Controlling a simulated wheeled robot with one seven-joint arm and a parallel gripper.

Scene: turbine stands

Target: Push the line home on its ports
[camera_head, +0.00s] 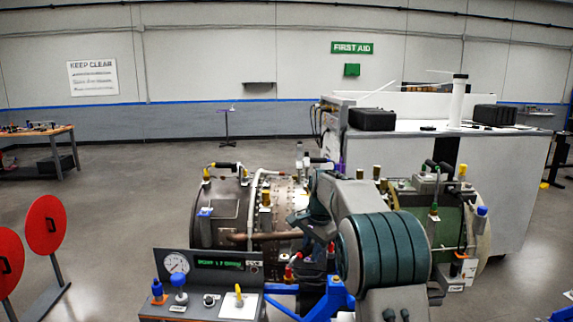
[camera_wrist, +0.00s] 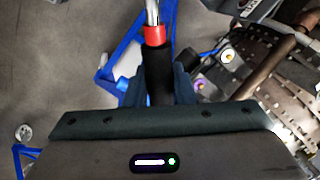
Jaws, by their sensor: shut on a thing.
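My gripper (camera_wrist: 158,78) is shut on a black sleeve (camera_wrist: 157,62) in the wrist view. A red collar (camera_wrist: 154,35) and a silver tube (camera_wrist: 152,10) continue from the sleeve to the top edge. I take this as part of the line; its far end and its ports are not clear. Two round fittings (camera_wrist: 229,54) show to the right, apart from the sleeve. In the head view the turbine (camera_head: 217,214) lies behind my arm, which hides its middle. A copper-coloured pipe (camera_head: 265,236) runs along its side.
A gauge panel (camera_head: 205,288) stands in front of the turbine. A blue frame (camera_head: 330,298) is below my arm. Red discs (camera_head: 47,224) stand at left. A grey cabinet (camera_head: 500,190) is behind at right. The floor at left is mostly clear.

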